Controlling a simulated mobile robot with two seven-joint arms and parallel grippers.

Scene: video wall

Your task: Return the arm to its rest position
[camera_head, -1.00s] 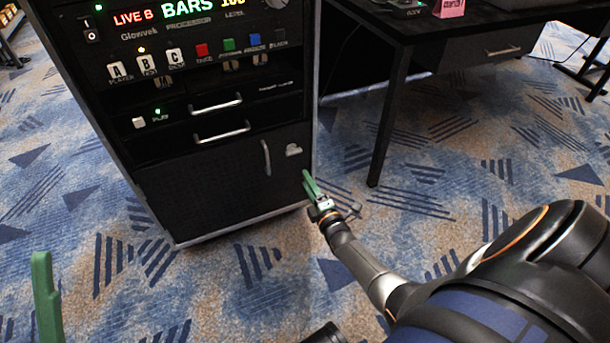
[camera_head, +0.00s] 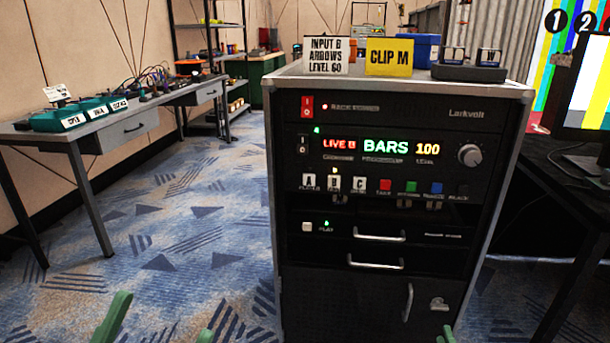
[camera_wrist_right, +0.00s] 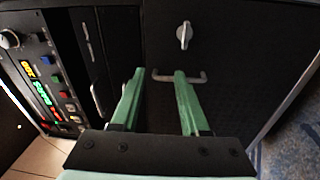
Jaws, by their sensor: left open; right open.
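My left gripper (camera_head: 160,316) shows at the bottom left of the head view as two green fingers set apart, with nothing seen between them. My right gripper shows only as a green fingertip (camera_head: 447,335) at the bottom edge, in front of the black cabinet (camera_head: 345,308). In the right wrist view its two green fingers (camera_wrist_right: 163,88) are open and empty. They point at the cabinet door, with the door handle (camera_wrist_right: 180,79) beyond the fingertips. I cannot tell the exact gap to it. Both arms are otherwise out of view.
The cabinet's panel has lit displays (camera_head: 385,146) reading LIVE B, BARS, 100. A yellow CLIP M card (camera_head: 389,57) and a white card (camera_head: 326,56) stand on top. A workbench (camera_head: 150,124) is at left, a dark desk (camera_head: 548,180) at right. Carpet (camera_head: 190,240) lies clear left of the cabinet.

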